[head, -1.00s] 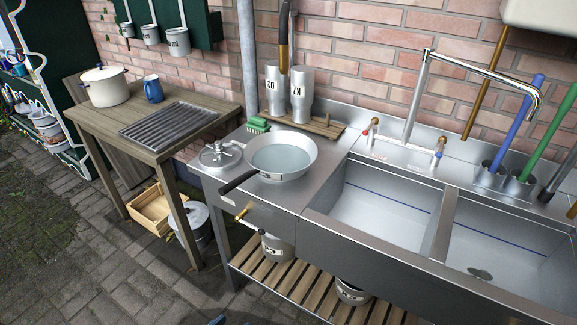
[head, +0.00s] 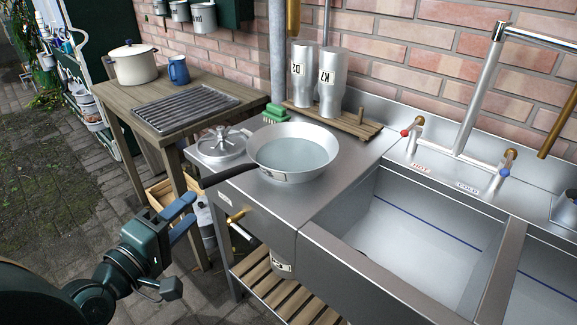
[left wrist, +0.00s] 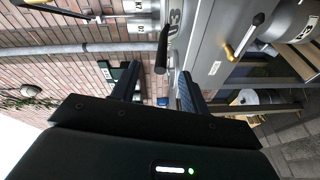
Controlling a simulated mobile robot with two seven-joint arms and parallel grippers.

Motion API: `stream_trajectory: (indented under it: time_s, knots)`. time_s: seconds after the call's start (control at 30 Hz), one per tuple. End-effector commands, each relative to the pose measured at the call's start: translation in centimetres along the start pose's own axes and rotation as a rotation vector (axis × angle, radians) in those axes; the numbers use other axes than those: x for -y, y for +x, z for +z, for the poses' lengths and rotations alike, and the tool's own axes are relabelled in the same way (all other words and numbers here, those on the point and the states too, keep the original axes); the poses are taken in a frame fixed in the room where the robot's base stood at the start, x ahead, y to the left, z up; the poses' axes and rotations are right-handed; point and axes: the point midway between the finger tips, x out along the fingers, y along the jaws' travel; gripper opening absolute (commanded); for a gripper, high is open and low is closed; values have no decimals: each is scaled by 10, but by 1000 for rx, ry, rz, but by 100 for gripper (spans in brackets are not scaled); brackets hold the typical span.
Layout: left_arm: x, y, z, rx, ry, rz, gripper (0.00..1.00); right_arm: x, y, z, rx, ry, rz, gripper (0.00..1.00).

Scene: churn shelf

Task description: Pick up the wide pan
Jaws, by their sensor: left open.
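The wide pan (head: 293,155) is a round silver pan with sloping sides and a dark handle. It sits on the steel counter left of the sink, its handle (head: 228,174) pointing left over the counter's front edge. My left gripper (head: 190,209) is open and empty, in front of and below the handle, apart from it. In the left wrist view, the gripper's fingers (left wrist: 157,86) stand apart, and the dark handle (left wrist: 161,50) shows beyond the gap between them. The pan's bowl is hard to make out there. My right gripper is not in view.
A lid (head: 222,143) lies left of the pan and a green brush (head: 275,113) behind it. Two metal canisters (head: 331,82) stand on a wooden rack. A brass tap (head: 236,216) sticks out below the handle. The sink (head: 420,235) is at the right.

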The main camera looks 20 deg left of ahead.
Motion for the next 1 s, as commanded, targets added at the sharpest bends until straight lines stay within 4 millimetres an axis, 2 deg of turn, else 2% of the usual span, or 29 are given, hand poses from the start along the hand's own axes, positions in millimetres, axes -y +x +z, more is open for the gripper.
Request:
stream_trajectory:
  time_s: [0.17,0.5,0.77,1.0]
  knots:
    - [-2,17,-1,-3,-2,4,45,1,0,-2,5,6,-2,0]
    - [0,70,0,-1,-1,2,45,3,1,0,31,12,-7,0]
    - [2,87,0,0,1,0,45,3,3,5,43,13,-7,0]
    - [7,122,-2,-1,1,0,45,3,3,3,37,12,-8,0]
